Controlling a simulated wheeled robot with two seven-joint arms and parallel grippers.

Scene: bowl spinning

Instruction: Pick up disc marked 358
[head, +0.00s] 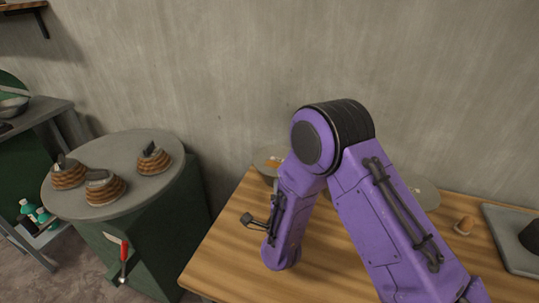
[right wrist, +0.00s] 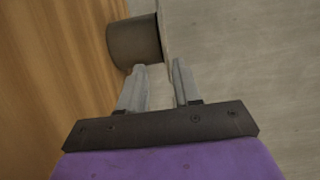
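No disc with a readable 358 shows in either view. Three ridged brown pieces with grey tops stand on the round grey table at the left of the head view: a left one (head: 68,174), a front one (head: 105,188) and a rear one (head: 154,160). Any marks on them are too small to read. My right gripper (right wrist: 160,72) is open and empty in the right wrist view, with its fingertips near a dark grey cylinder (right wrist: 135,42). In the head view a purple arm of mine bends over the wooden table; its fingers cannot be made out. My left gripper is not in view.
A red-handled tool (head: 124,262) hangs on the green cabinet.

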